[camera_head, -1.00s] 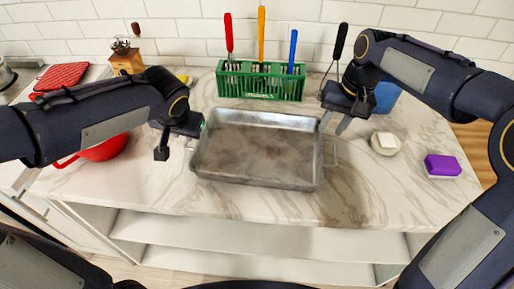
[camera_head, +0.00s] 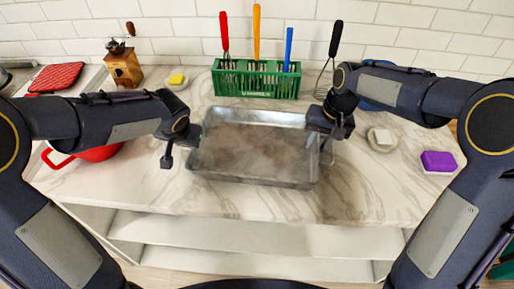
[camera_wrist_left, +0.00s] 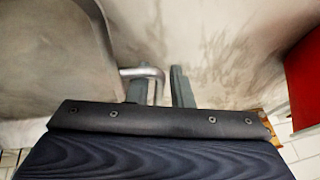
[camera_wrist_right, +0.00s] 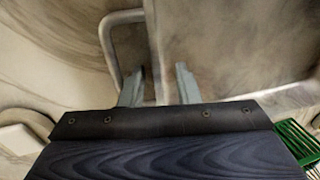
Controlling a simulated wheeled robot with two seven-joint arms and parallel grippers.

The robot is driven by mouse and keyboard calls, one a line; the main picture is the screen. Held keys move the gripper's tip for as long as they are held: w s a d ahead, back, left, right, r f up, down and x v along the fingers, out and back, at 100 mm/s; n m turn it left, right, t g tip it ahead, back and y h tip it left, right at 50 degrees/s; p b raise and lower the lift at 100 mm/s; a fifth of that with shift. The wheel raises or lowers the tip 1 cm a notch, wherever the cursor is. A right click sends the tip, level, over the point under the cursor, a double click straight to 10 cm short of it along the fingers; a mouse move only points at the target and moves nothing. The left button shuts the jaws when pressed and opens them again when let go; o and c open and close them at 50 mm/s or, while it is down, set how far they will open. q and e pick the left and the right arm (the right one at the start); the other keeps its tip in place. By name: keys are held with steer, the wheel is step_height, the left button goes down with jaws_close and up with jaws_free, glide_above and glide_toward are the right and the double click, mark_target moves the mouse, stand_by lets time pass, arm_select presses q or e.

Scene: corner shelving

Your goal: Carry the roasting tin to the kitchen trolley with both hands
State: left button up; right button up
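The roasting tin (camera_head: 255,176) is a grey, empty metal tray with a loop handle at each short end, flat on the marble counter. My left gripper (camera_head: 194,135) is at its left end. In the left wrist view its fingers (camera_wrist_left: 161,88) stand apart on either side of the handle bar (camera_wrist_left: 157,73). My right gripper (camera_head: 324,138) is at the right end. In the right wrist view its fingers (camera_wrist_right: 159,86) stand apart, one within the handle loop (camera_wrist_right: 106,35), the other on the tin's inner side of the wall. I cannot make out the kitchen trolley.
Behind the tin stands a green rack (camera_head: 257,82) with upright coloured-handled utensils. A red pan (camera_head: 95,153) is at left, near a coffee grinder (camera_head: 123,65). A bowl (camera_head: 382,139) and purple sponge (camera_head: 438,161) are at right. The counter in front of the tin is clear.

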arm_select(q)
steer(key=c, duration=0.4)
arm_select(e)
steer(key=c, duration=0.4)
arm_select(q)
jaws_close()
arm_select(e)
jaws_close()
arm_select(q)
steer(key=shift+r, duration=0.15)
arm_select(e)
steer(key=shift+r, duration=0.15)
